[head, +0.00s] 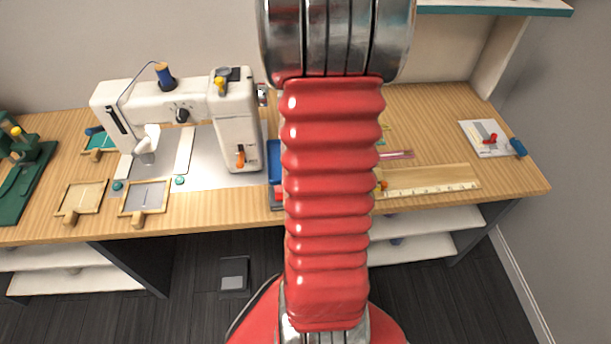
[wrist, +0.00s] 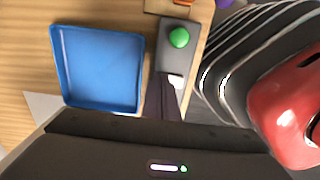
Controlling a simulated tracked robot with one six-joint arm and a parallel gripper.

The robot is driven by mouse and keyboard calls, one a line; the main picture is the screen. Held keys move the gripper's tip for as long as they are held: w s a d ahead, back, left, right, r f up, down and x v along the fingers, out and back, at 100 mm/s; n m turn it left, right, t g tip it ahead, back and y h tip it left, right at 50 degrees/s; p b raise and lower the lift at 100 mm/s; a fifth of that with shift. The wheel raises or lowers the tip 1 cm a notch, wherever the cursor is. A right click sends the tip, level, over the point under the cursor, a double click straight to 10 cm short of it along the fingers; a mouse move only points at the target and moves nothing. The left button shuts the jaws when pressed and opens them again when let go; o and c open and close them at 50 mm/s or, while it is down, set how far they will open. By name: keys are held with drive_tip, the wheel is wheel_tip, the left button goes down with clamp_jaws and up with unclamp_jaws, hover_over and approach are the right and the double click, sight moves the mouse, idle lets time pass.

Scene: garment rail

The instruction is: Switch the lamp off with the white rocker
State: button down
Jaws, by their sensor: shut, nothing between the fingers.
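In the wrist view a grey control box (wrist: 170,55) stands at the table edge, with a round green button (wrist: 179,37) and a small white rocker (wrist: 176,80) on it. My gripper (wrist: 163,94) is shut and empty. Its dark fingers appear over the near end of the box, close beside the rocker. I cannot tell whether they touch it, or which way the rocker is tipped. I cannot make out a lamp in either view.
A blue tray (wrist: 98,68) lies left of the control box. In the head view a sewing machine (head: 190,115) stands left of my arm. A wooden ruler (head: 430,181) and a white board with a red lever (head: 487,138) lie right. A pedal (head: 234,277) is on the floor.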

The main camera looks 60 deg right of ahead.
drive_tip(key=shift+f, duration=0.5)
drive_tip(key=shift+w, duration=0.1)
drive_tip(key=shift+s+a+r, duration=0.1)
drive_tip(key=shift+s, duration=0.15)
drive_tip(key=shift+s+a+r, duration=0.2)
drive_tip(key=shift+s+a, duration=0.15)
drive_tip(key=shift+a, duration=0.05)
idle(0.3)
